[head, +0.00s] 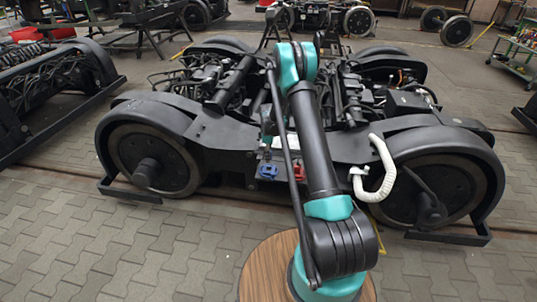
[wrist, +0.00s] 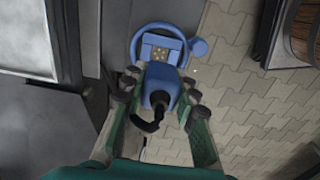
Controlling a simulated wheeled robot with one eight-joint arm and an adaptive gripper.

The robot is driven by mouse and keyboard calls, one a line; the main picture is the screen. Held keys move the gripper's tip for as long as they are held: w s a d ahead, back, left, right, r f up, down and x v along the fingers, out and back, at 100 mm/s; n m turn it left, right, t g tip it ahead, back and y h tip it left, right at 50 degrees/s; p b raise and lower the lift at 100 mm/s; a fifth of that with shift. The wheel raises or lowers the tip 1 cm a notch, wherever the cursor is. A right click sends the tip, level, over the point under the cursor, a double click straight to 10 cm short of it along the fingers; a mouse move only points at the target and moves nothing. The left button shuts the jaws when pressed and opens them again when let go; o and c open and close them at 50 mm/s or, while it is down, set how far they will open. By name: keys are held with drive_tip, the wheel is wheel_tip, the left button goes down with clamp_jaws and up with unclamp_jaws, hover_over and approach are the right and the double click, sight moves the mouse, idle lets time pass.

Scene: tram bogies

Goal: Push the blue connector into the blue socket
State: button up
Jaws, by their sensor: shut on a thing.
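The blue socket (wrist: 160,49) shows in the wrist view as a round blue ring with a square face and gold contacts. Its round blue lid stands out to the right. In the head view the blue socket (head: 268,171) sits low on the side of the bogie frame. My gripper (wrist: 158,84) is shut on the blue connector (wrist: 160,85), from which a black cable bends back. The connector is right in front of the socket in the wrist view; I cannot tell whether they touch. In the head view my arm hides most of the gripper and the connector.
A red socket (head: 299,173) is just right of the blue one. A white hose (head: 380,170) hangs on the frame farther right. The black bogie (head: 220,130) fills the middle, with large wheels (head: 150,160) on both sides.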

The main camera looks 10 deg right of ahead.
sight(269, 166)
drive_tip(key=shift+f, duration=2.9)
drive_tip(key=shift+f, duration=0.45)
drive_tip(key=shift+s+f, duration=0.15)
drive_tip(key=shift+f, duration=0.35)
clamp_jaws()
drive_tip(key=o, duration=0.8)
unclamp_jaws()
drive_tip(key=o, duration=0.3)
drive_tip(key=shift+f, duration=0.2)
drive_tip(key=shift+o, duration=1.4)
drive_tip(key=shift+r, duration=0.1)
